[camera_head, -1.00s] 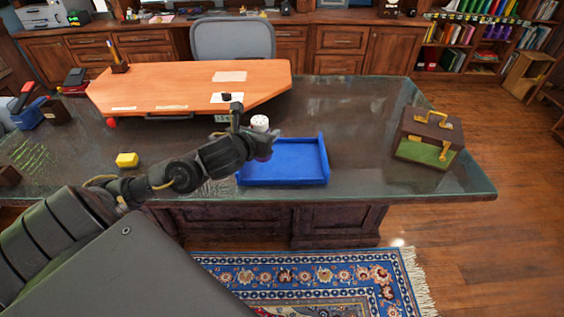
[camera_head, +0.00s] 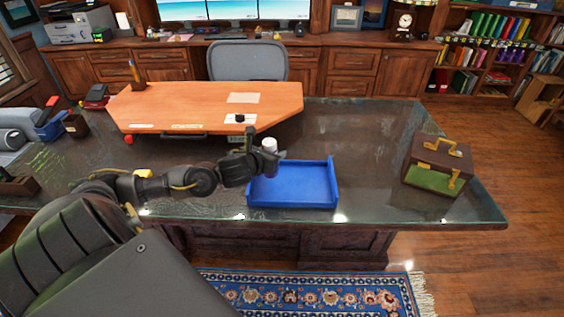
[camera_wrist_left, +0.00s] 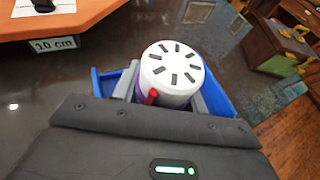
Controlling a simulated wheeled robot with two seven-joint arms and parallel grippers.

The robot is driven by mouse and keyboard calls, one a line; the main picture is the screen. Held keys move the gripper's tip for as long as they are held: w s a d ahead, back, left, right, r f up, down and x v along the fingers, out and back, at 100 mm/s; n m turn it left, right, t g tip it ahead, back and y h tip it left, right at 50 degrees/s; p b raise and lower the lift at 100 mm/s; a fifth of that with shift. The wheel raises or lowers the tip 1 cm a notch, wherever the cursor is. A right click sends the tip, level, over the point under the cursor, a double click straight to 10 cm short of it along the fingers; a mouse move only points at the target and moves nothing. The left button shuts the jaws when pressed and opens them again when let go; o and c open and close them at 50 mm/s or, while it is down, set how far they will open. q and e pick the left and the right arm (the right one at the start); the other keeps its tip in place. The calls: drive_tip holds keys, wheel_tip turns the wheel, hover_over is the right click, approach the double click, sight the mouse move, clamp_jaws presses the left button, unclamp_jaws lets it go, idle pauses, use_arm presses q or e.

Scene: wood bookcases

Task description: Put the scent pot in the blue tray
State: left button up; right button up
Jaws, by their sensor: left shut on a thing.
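The scent pot (camera_head: 269,145) has a white slotted lid and a purple body; it shows close up in the left wrist view (camera_wrist_left: 172,70). My left gripper (camera_head: 266,159) is shut on it and holds it upright at the tray's left back corner. The blue tray (camera_head: 322,203) lies on the glass-topped desk, with its inside empty where it shows. In the left wrist view the tray's blue wall (camera_wrist_left: 215,97) shows behind and beside the pot. My right gripper is not in view.
A raised orange desktop (camera_head: 200,107) stands behind the tray. A brown and green case (camera_head: 436,165) with gold handles stands to the right. The glass between tray and case is clear.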

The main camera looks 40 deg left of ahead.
use_arm(q)
drive_tip(key=w+f, duration=0.1)
drive_tip(key=f, duration=0.2)
drive_tip(key=w+a+f+p, duration=0.1)
drive_tip(key=w+f, duration=0.1)
drive_tip(key=f, duration=0.1)
drive_tip(key=w+f, duration=0.2)
drive_tip(key=shift+w+a+f, duration=0.2)
drive_tip(key=shift+w+f, duration=0.05)
drive_tip(key=shift+f, duration=0.4)
drive_tip(key=shift+f, duration=0.2)
drive_tip(key=o, duration=1.1)
